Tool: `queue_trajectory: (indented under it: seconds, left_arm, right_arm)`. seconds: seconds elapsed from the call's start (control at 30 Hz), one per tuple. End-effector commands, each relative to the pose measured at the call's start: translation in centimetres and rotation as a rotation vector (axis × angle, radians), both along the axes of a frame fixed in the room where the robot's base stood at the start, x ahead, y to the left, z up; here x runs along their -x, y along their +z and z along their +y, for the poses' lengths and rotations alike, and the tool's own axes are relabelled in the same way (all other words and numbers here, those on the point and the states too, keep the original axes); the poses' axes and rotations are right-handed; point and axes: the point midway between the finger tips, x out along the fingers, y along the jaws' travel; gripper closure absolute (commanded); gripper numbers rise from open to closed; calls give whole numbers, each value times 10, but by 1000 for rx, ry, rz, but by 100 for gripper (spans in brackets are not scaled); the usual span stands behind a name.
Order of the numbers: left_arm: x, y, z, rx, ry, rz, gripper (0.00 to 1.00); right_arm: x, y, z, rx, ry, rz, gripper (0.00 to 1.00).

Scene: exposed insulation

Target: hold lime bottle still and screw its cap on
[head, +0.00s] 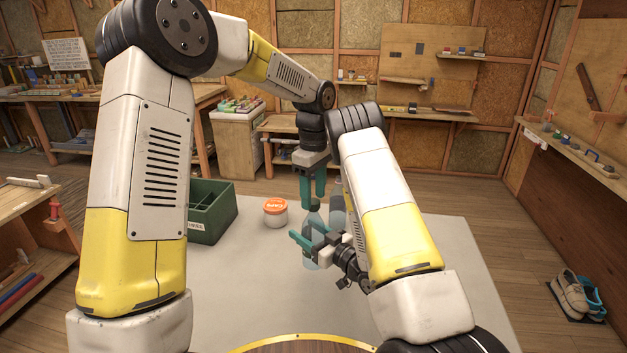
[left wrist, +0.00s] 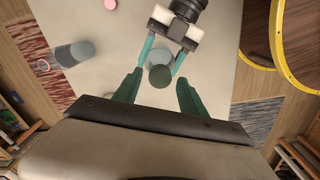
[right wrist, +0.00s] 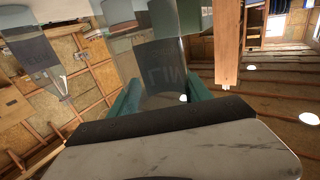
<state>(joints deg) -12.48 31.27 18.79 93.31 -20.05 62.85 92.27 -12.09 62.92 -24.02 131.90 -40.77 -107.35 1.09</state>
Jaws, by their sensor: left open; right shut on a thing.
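The lime bottle (head: 312,222) is clear and stands upright on the table; its lettering, partly readable as "LIM", shows in the right wrist view (right wrist: 165,75). My right gripper (head: 312,243) is shut around its body from the side. A dark green cap (head: 315,204) is at the bottle's top, and in the left wrist view it covers the mouth (left wrist: 161,76). Whether it is threaded on cannot be told. My left gripper (head: 313,190) points down just above the cap, its fingers open on either side of it.
A second clear bottle (head: 338,205) stands close behind the lime bottle. The front of the grey table (head: 250,290) is clear.

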Motion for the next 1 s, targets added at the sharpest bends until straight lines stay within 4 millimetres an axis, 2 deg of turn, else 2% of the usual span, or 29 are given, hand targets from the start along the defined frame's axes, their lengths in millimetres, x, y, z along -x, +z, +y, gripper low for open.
queue_trajectory:
  seconds: [0.17, 0.43, 0.47, 0.7, 0.87, 1.0]
  left_arm:
    - [0, -11, 0, 1, -1, 0, 51]
    - [0, -12, 0, 1, -1, -1, 51]
    - [0, -12, 0, 1, -1, -1, 53]
    - [0, -12, 0, 1, -1, -1, 100]
    - [0, -12, 0, 1, -5, -2, 100]
    - [0, -12, 0, 1, -116, -1, 100]
  right_arm:
    - [0, 0, 0, 0, 0, 0, 100]
    - [0, 0, 0, 0, 0, 0, 100]
    - [0, 0, 0, 0, 0, 0, 100]
    - [0, 0, 0, 0, 0, 0, 100]
    - [0, 0, 0, 0, 0, 0, 100]
    - [0, 0, 0, 0, 0, 0, 100]
